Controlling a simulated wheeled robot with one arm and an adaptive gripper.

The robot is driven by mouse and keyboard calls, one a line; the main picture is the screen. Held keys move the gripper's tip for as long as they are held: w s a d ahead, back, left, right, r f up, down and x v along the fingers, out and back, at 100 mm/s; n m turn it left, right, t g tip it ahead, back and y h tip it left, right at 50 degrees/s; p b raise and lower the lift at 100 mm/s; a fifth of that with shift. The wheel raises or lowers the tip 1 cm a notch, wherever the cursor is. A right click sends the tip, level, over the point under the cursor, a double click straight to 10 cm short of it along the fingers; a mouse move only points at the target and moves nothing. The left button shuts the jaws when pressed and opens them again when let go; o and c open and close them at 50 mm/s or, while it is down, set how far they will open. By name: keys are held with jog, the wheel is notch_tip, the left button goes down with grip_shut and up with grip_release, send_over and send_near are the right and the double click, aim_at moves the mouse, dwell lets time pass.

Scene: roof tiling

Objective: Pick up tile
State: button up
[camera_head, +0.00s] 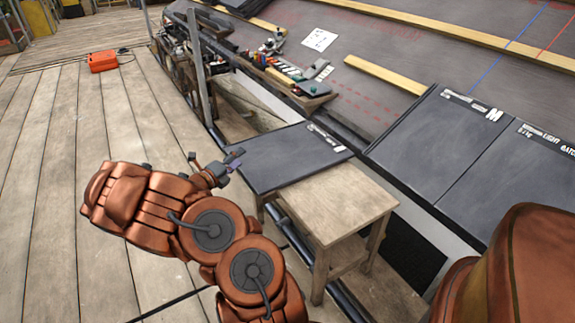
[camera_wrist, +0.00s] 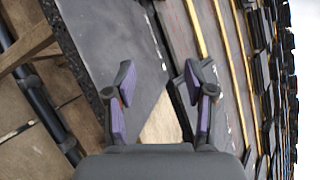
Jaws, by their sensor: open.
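A dark slate-grey tile (camera_head: 285,162) with white lettering along its far right edge lies flat on a small wooden table, overhanging its left side. In the wrist view the tile (camera_wrist: 105,40) shows as a broad dark face with a rough left edge, beyond my fingers. My gripper (camera_head: 214,162) is just off the tile's left edge in the head view. In the wrist view my gripper (camera_wrist: 160,85) has its two purple-padded fingers spread wide with nothing between them. I cannot tell how far the fingertips are from the tile.
The wooden table (camera_head: 335,208) has bare top at its near right side. Other dark tiles (camera_head: 430,145) lie on the roof slope at right. Wooden battens (camera_head: 385,75) cross the roof. A tool-covered bench (camera_head: 290,80) stands behind. An orange case (camera_head: 102,61) sits on the open plank floor.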

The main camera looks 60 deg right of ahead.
aim_at(251, 170)
notch_tip(251, 170, down, 11)
jog(key=n+t+b, duration=0.2)
jog(key=n, duration=0.3)
jog(key=shift+h, duration=0.4)
jog(key=shift+d+r+b, duration=0.2)
jog(key=shift+d+b, duration=0.65)
jog(key=shift+d, duration=1.1)
jog(key=shift+d+r+b, duration=0.2)
jog(key=shift+d+b, duration=0.65)
jog(key=shift+d, duration=1.05)
grip_shut()
